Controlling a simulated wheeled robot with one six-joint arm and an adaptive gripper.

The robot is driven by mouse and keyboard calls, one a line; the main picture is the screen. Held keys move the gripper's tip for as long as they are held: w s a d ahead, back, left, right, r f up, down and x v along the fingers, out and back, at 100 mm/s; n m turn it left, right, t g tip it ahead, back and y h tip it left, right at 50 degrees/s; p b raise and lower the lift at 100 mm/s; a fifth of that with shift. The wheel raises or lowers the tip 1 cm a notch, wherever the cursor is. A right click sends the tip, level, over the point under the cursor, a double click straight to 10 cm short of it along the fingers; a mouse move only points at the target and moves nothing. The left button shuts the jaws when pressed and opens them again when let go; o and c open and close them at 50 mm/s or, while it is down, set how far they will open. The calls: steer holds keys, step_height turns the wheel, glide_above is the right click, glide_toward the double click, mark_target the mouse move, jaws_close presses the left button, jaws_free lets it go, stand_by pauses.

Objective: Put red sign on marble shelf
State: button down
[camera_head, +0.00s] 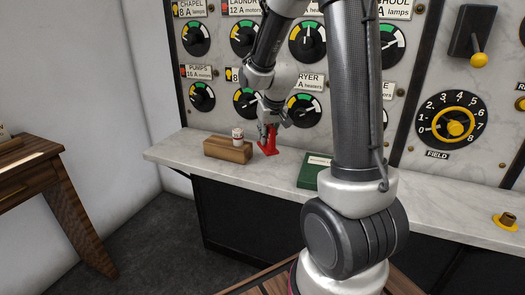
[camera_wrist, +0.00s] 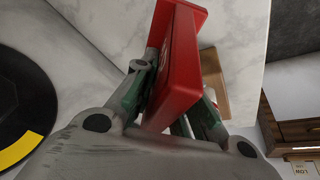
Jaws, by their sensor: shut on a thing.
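The red sign (camera_head: 268,141) is upright at the marble shelf (camera_head: 281,169), just right of a wooden block. My gripper (camera_head: 268,124) is above it and shut on it. In the wrist view the red sign (camera_wrist: 177,65) fills the space between the fingers of my gripper (camera_wrist: 170,90), with its flared foot toward the marble. The foot looks to be at the shelf surface, but I cannot tell whether it touches. The marble shelf (camera_wrist: 235,25) also shows behind the sign in the wrist view.
The wooden block (camera_head: 226,151) with a small white and red piece (camera_head: 238,133) stands close left of the sign. A green book-like box (camera_head: 312,171) lies to the right. The gauge panel (camera_head: 222,73) rises behind. A wooden table (camera_head: 35,160) stands at left.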

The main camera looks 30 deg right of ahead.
mark_target(271, 127)
steer(key=shift+a+f, duration=0.1)
steer(key=shift+f, duration=2.5)
steer(key=shift+f, duration=0.1)
steer(key=c, duration=1.4)
jaws_free()
steer(key=shift+c, duration=0.2)
steer(key=shift+r, duration=0.5)
steer(key=v, duration=1)
steer(key=shift+s+r, duration=0.3)
steer(key=s+a+r, duration=0.2)
steer(key=s+r, duration=0.2)
steer(key=s, duration=0.7)
steer(key=s+a+r+n, duration=0.1)
steer(key=s+r, duration=0.3)
steer(key=s, duration=0.8)
steer(key=shift+a+y, duration=0.3)
steer(key=shift+a, duration=0.35)
